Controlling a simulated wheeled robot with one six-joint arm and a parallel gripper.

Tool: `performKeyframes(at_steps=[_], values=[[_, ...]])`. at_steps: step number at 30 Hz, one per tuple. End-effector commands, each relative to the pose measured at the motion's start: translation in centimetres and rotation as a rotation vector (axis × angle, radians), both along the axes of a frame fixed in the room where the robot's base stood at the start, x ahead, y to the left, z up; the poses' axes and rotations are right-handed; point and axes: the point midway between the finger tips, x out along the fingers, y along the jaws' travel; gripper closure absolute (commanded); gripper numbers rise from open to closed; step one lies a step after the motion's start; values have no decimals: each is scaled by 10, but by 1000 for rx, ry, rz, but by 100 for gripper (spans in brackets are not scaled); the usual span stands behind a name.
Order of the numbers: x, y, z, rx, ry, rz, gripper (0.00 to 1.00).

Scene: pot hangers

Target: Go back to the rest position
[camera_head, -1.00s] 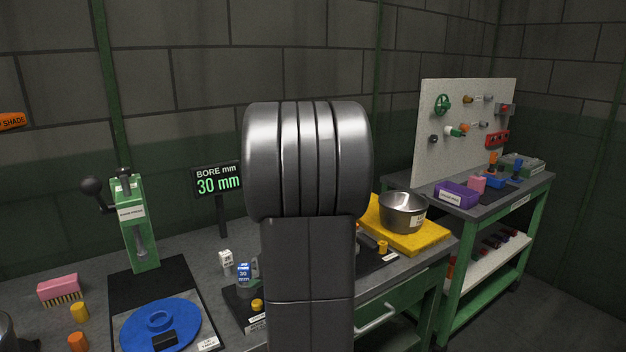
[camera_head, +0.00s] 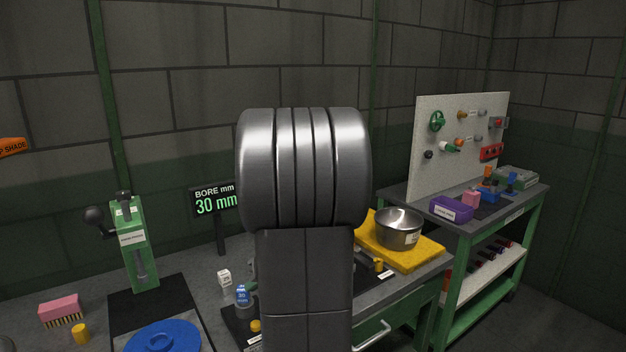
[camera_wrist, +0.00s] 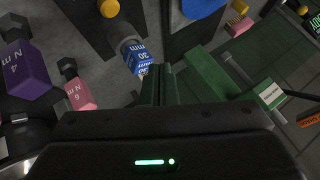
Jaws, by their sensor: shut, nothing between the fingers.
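My gripper (camera_wrist: 161,84) shows in the wrist view with its two dark fingers close together, shut with nothing between them. It points down over the workbench, and a blue "30 mm" piece (camera_wrist: 137,58) lies just beyond the fingertips; I cannot tell whether they touch. In the head view my own grey arm fills the middle and hides my gripper and part of the bench. The same blue 30 mm piece (camera_head: 242,294) stands left of my arm in the head view.
A green press (camera_head: 133,244), a blue disc (camera_head: 162,339) and a pink brush (camera_head: 61,311) are on the left. Beyond stands a green cart with a pegboard (camera_head: 432,130).

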Motion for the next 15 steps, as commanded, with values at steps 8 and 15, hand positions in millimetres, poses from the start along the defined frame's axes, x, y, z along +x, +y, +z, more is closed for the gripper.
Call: performKeyframes(at_steps=[8,15], values=[[0,0,-44,-1,3,0,100],[0,0,-65,0,-4,2,100]])
